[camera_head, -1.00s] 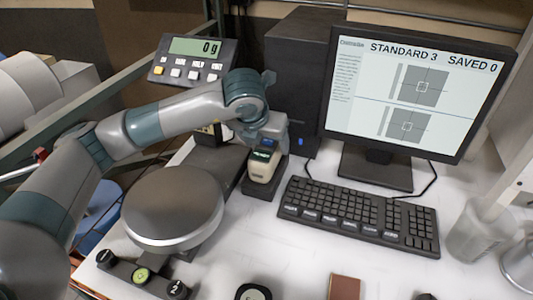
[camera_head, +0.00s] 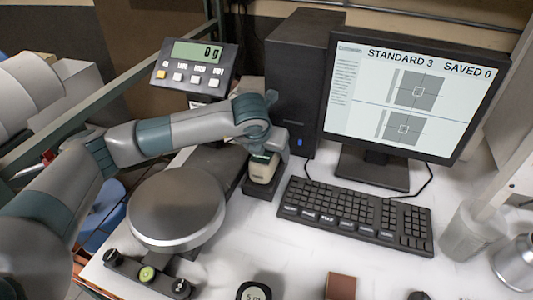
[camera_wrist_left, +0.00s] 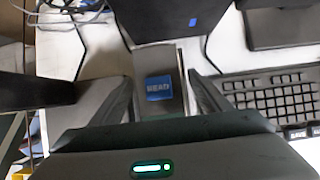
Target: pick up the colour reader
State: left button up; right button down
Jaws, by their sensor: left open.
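The colour reader (camera_head: 262,170) is a small pale device standing in a dark dock (camera_head: 258,192) between the round balance pan and the keyboard. Its upper part is partly hidden by my left wrist in the head view. In the left wrist view its blue READ screen (camera_wrist_left: 158,87) faces the camera. My left gripper (camera_wrist_left: 158,98) is open, with one dark finger on each side of the reader. I cannot tell whether the fingers touch it. In the head view the left gripper (camera_head: 268,150) is just above the reader. My right gripper is not in view.
A balance pan (camera_head: 176,205) is close on the left, with its display (camera_head: 196,66) reading 0 g behind. A black computer tower (camera_head: 300,80) stands directly behind the reader. A keyboard (camera_head: 355,213) and monitor (camera_head: 415,100) are on the right. White table shows in front.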

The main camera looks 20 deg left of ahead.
pick_arm(q)
jog(key=shift+w+f, duration=0.15)
jog(key=shift+f, duration=0.15)
jog(key=shift+c, duration=0.3)
jog(key=c, duration=1.5)
jog(key=shift+r, duration=0.1)
jog(key=shift+c, duration=0.6)
